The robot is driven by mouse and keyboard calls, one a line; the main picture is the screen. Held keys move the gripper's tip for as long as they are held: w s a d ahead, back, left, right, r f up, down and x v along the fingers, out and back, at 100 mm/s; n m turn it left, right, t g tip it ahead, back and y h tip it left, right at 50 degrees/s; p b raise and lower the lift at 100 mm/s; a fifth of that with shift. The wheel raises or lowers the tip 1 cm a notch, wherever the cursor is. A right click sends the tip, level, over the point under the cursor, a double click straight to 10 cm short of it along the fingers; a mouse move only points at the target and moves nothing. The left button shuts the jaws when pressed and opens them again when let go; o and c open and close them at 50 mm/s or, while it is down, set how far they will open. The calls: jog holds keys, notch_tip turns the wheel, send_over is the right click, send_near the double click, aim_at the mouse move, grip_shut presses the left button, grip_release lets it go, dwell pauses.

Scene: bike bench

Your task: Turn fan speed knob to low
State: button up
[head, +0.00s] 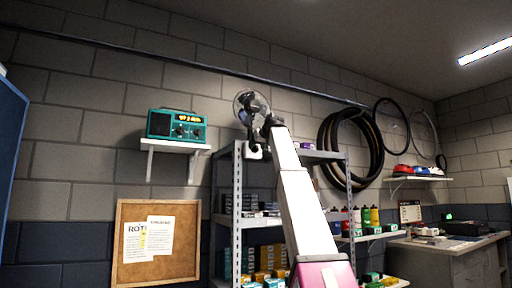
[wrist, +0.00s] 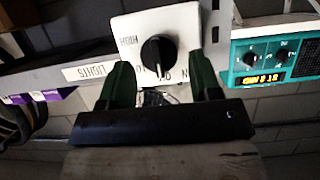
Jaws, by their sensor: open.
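The fan speed knob (wrist: 158,53) is a round black dial with a light pointer line on a white plate (wrist: 185,22) in the wrist view. The plate carries upside-down lettering; HIGH is readable, and other letters below the knob are partly hidden. My gripper (wrist: 161,75) is open, one dark green finger on either side of the knob's lower edge; contact cannot be told. In the head view my gripper (head: 262,134) is at the top of the metal shelf, in front of the fan (head: 246,99), with a small white box (head: 253,152) just below.
A teal radio (head: 176,125) with its own two knobs stands on a wall shelf to the left; it also shows at right in the wrist view (wrist: 275,58). Tyres (head: 330,150) hang to the right.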

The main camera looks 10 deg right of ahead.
jog(key=c, duration=0.9)
